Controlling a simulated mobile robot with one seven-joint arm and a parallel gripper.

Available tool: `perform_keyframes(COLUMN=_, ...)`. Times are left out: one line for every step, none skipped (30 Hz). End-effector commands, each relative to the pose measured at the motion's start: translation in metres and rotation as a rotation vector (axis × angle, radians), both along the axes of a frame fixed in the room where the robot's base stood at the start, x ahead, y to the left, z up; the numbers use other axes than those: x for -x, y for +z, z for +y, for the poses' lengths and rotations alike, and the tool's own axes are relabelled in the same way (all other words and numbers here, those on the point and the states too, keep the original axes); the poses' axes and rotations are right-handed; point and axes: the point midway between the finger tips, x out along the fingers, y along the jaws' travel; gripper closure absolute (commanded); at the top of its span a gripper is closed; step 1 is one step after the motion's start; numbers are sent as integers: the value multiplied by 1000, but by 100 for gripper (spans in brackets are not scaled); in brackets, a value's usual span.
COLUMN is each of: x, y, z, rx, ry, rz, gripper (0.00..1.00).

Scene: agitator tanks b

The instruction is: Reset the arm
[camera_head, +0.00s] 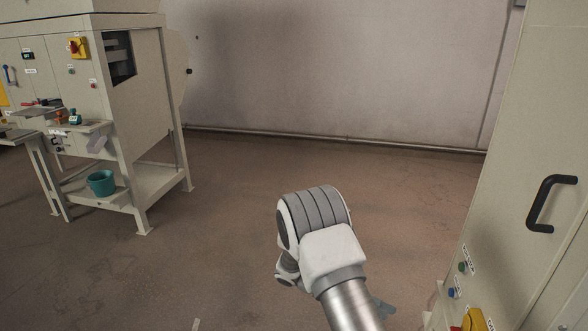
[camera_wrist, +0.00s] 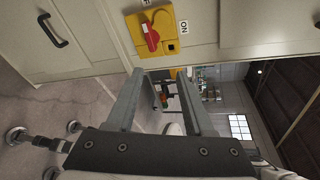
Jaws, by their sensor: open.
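My arm (camera_head: 325,245) reaches up from the bottom centre of the head view, bent at a white and grey joint. Beyond the fingertips is a cream cabinet with a yellow switch plate (camera_wrist: 182,38) and a red rotary handle (camera_wrist: 150,36). The handle looks near the fingertips, but I cannot tell the exact gap. I see no contact.
A cream cabinet (camera_head: 520,130) with a black handle (camera_head: 550,203), buttons and a yellow switch (camera_head: 474,320) stands close on the right. A machine (camera_head: 140,100) with a teal bucket (camera_head: 102,183) on its lower shelf stands at left. The brown floor between them is clear.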

Motion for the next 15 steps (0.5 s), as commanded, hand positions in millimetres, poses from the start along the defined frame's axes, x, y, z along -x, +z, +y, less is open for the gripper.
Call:
perform_keyframes(x=2, y=19, z=-1, rx=-27, ry=-39, rz=-78, gripper=48)
perform_keyframes(x=4, y=27, z=-1, rx=-40, ry=-64, rz=-125, gripper=48)
perform_keyframes(x=7, y=37, z=-1, rx=-58, ry=-95, rz=-188, gripper=48)
perform_keyframes(x=10, y=45, z=0, rx=-71, ry=-122, rz=-233, gripper=48)
perform_keyframes(x=12, y=53, z=-1, rx=-83, ry=-147, rz=-280, gripper=48)
perform_keyframes(x=15, y=63, z=0, rx=-100, ry=-184, rz=-341, gripper=48)
perform_keyframes(x=18, y=71, z=0, rx=-112, ry=-210, rz=-387, gripper=48)
perform_keyframes(x=21, y=78, z=1, rx=-124, ry=-239, rz=-433, gripper=48)
perform_keyframes(x=25, y=88, z=1, rx=-138, ry=-276, rz=-491, gripper=48)
perform_keyframes(x=28, y=95, z=2, rx=-150, ry=-306, rz=-536, gripper=48)
perform_keyframes(x=31, y=103, z=2, rx=-160, ry=-335, rz=-580, gripper=48)
perform_keyframes(x=35, y=112, z=3, rx=-175, ry=-374, rz=-640, gripper=48)
perform_keyframes(x=39, y=119, z=4, rx=-186, ry=-406, rz=-683, gripper=48)
perform_keyframes(x=42, y=126, z=5, rx=-194, ry=-438, rz=-727, gripper=48)
perform_keyframes(x=47, y=135, z=6, rx=-208, ry=-481, rz=-785, gripper=48)
